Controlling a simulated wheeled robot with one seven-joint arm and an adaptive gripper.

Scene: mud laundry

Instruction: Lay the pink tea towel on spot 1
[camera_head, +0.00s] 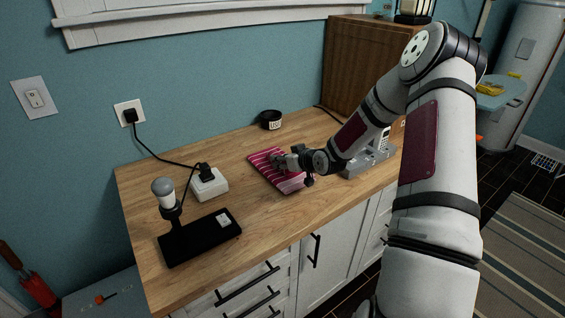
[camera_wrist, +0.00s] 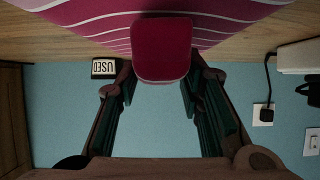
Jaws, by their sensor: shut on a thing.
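The pink tea towel (camera_head: 262,157), with white stripes, lies folded flat on the wooden worktop in the head view. My gripper (camera_head: 280,161) is over the towel and shut on it. In the wrist view, the striped cloth (camera_wrist: 90,18) fills the top edge, and a plain deep-pink part of it (camera_wrist: 161,48) stands out between my fingers (camera_wrist: 160,75). The fingertips are partly hidden behind this part. My wrist hides some of the towel in the head view. I cannot make out any mark for spot 1.
On the worktop (camera_head: 235,245), a black pot labelled USED (camera_head: 270,120) stands behind the towel. A white socket box (camera_head: 208,184) and a black stand with a grey-topped post (camera_head: 200,237) are left. A grey phone base (camera_head: 368,162) is right, near a wooden cabinet (camera_head: 355,65).

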